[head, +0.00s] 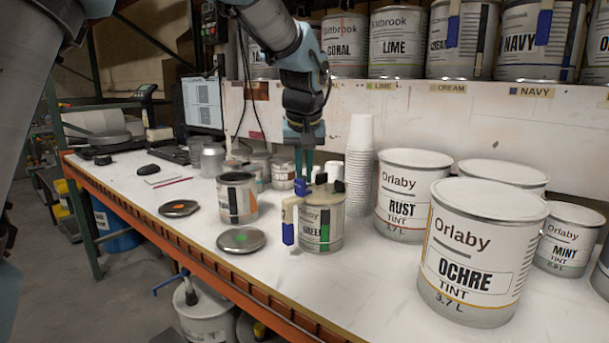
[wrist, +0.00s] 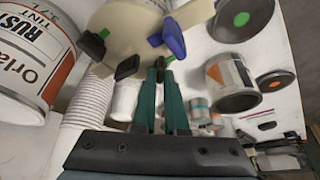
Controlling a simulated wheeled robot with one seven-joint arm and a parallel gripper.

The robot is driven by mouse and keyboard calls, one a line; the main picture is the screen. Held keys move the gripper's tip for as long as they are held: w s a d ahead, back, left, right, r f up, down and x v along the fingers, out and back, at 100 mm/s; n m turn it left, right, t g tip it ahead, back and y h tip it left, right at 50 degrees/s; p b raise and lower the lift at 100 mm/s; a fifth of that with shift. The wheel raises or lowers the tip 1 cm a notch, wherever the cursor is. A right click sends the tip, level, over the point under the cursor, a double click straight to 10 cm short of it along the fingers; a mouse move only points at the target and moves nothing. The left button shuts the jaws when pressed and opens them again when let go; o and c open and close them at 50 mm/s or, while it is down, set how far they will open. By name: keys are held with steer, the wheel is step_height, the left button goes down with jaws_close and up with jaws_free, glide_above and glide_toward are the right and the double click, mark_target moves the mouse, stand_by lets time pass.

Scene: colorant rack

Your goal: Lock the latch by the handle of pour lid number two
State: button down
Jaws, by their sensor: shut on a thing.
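The cream pour lid (head: 318,190) sits on a can with a green mark (head: 322,228); the lid also shows in the wrist view (wrist: 120,22). Its cream handle with a blue grip (head: 289,222) hangs down the can's left side. A blue latch (head: 301,187) is on the lid's rim by the handle, and shows close up in the wrist view (wrist: 174,38). Black latches (wrist: 128,66) are elsewhere on the rim. I cannot read a number on the lid.
A stack of white cups (head: 359,165) stands close behind the can. Rust (head: 408,200) and Ochre (head: 480,250) tint cans stand to the right. An open can with an orange mark (head: 237,198) and a loose green-dotted lid (head: 242,240) are to the left.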

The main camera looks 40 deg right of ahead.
steer(key=m+g+h, duration=0.1)
steer(key=m, duration=0.2)
steer(key=shift+w+a+m, duration=0.1)
steer(key=shift+m, duration=0.2)
steer(key=shift+m+g+h, duration=0.3)
steer(key=shift+m+g, duration=0.4)
steer(key=shift+m, duration=1.3)
steer(key=c, duration=0.9)
jaws_free()
steer(key=shift+c, duration=0.2)
steer(key=shift+r, duration=0.1)
steer(key=w+b+v, duration=0.1)
steer(key=v, duration=0.9)
steer(key=shift+s+r, duration=0.3)
steer(key=shift+s, duration=0.15)
steer(key=shift+a, duration=0.1)
